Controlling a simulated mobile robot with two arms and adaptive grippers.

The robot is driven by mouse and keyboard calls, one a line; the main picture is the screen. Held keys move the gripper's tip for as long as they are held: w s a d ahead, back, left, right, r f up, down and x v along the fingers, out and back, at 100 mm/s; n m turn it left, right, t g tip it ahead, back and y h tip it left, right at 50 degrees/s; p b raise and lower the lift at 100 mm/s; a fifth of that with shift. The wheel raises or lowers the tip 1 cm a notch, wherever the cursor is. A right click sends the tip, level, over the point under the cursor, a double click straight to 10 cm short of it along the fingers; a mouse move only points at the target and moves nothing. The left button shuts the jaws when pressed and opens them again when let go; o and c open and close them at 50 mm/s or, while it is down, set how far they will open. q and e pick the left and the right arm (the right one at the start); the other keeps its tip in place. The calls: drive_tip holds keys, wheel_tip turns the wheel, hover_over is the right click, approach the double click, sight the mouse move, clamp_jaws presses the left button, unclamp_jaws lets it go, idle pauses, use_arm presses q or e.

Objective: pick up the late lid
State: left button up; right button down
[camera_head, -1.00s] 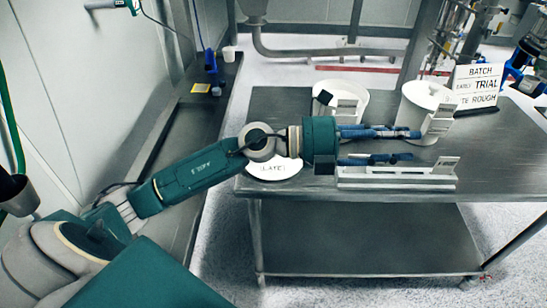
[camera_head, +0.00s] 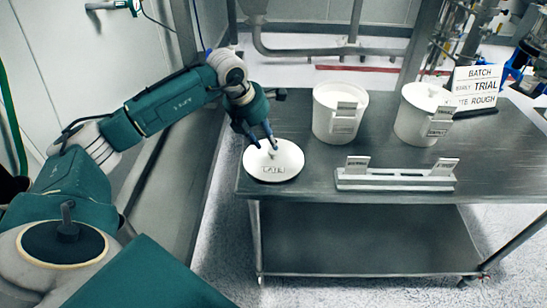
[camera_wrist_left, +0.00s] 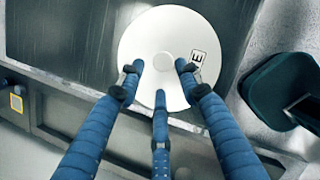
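The late lid (camera_head: 262,176) is a white round disc with a small central knob and a label. It lies flat at the left end of the steel table. My left gripper (camera_head: 264,146) points down over the lid, its blue fingers open and close to the knob. In the left wrist view, the lid (camera_wrist_left: 150,35) shows below the spread fingers (camera_wrist_left: 160,77), with the knob (camera_wrist_left: 163,62) between the fingertips. I cannot tell whether any finger touches the lid. My right gripper is not in view.
Two white tubs (camera_head: 325,120) (camera_head: 412,122) with label cards stand on the table (camera_head: 300,192). A white rack (camera_head: 395,182) with two cards lies near the front edge. A sign (camera_head: 478,85) stands at the back right. The lid is close to the table's left edge.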

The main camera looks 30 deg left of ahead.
sight(272, 151)
use_arm(q)
drive_tip(key=x, duration=0.1)
drive_tip(key=p+x, duration=0.1)
drive_tip(key=x, duration=0.1)
drive_tip(key=p+x, duration=0.1)
drive_tip(key=x, duration=0.1)
drive_tip(key=shift+s+d, duration=0.1)
drive_tip(key=shift+d, duration=0.2)
drive_tip(key=shift+f, duration=0.25)
clamp_jaws()
